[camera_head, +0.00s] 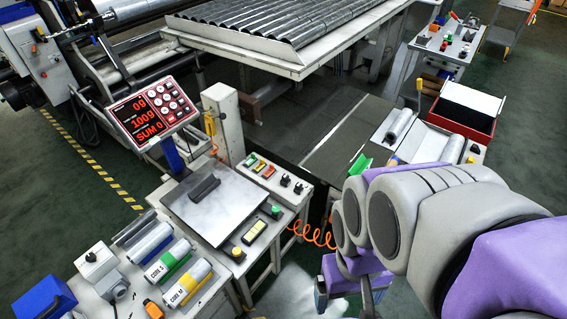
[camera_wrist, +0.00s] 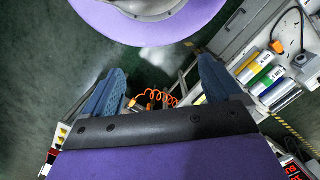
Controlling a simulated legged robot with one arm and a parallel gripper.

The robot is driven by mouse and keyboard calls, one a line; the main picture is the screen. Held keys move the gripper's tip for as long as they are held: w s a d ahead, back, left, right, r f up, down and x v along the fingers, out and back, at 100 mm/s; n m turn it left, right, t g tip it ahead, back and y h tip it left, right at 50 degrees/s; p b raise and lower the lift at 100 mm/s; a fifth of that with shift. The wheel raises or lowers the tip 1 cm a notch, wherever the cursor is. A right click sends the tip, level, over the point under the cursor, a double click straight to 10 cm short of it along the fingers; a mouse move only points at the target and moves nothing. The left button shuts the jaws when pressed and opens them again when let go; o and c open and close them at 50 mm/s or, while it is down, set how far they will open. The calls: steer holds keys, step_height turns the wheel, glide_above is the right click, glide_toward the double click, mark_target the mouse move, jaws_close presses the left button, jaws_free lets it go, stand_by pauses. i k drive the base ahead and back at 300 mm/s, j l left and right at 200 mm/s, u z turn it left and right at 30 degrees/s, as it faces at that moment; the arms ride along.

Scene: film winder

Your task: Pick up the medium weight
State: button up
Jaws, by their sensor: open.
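My gripper (camera_wrist: 160,78) is open and empty in the wrist view, with its two blue fingers far apart over floor. In the head view my arm enters from the right, beside the front table. A dark block (camera_head: 203,187) lies on the silver scale plate (camera_head: 225,203). No label shows which thing is the medium weight. My gripper is apart from all of them.
A red display (camera_head: 147,117) reads 0g, 100g and SUM 0. Labelled cores (camera_head: 187,283) lie at the table's front left. An orange coiled cable (camera_head: 318,236) hangs beside the table, also in the wrist view (camera_wrist: 155,98).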

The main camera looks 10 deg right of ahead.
mark_target(285, 182)
steer(key=i+l+u, duration=0.25)
steer(key=i+u, duration=0.15)
steer(key=i+l+u, duration=0.8)
steer(key=k, duration=0.1)
